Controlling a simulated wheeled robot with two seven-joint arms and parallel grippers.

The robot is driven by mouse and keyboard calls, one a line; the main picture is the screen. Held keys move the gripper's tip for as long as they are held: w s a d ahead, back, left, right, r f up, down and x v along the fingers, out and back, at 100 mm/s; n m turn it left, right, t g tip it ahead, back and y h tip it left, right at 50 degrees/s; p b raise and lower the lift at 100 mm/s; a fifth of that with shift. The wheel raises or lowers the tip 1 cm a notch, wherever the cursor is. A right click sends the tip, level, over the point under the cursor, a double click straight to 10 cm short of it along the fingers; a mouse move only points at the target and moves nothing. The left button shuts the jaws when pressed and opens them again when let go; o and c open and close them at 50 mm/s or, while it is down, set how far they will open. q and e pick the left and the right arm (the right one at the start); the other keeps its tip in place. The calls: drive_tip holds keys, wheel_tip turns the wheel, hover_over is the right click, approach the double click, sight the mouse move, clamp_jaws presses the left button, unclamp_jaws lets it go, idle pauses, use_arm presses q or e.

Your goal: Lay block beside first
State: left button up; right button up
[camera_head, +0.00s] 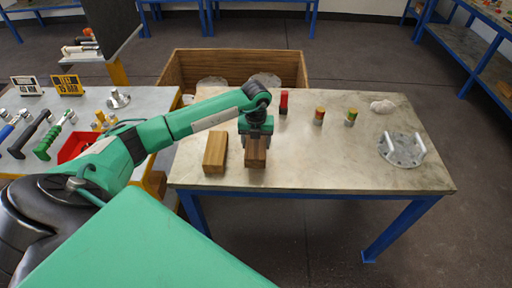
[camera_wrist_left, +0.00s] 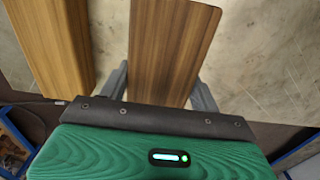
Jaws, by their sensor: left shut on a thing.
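A wooden block (camera_head: 215,153) lies on the left part of the pale table (camera_head: 330,170); it also shows at the left of the left wrist view (camera_wrist_left: 55,45). My left gripper (camera_head: 256,145) is over the table, pointing down, just right of that block. It is shut on a second, darker wooden block (camera_head: 256,153), which lies parallel to the first with a narrow gap between them. In the left wrist view this held block (camera_wrist_left: 170,50) sits between the two fingers (camera_wrist_left: 160,90). I cannot tell whether the held block touches the table. My right gripper is not in view.
A red cylinder (camera_head: 284,102), two small banded cylinders (camera_head: 319,115) and a white lump (camera_head: 383,106) stand toward the back. A flanged metal plate with handles (camera_head: 402,149) lies at the right. A wooden crate (camera_head: 235,62) is behind. The table's front middle is clear.

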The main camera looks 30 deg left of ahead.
use_arm(q)
wheel_tip(320, 180, down, 3)
drive_tip(key=shift+f, duration=0.2)
drive_tip(key=shift+f, duration=0.2)
drive_tip(key=o, duration=1.2)
drive_tip(key=shift+r, duration=0.15)
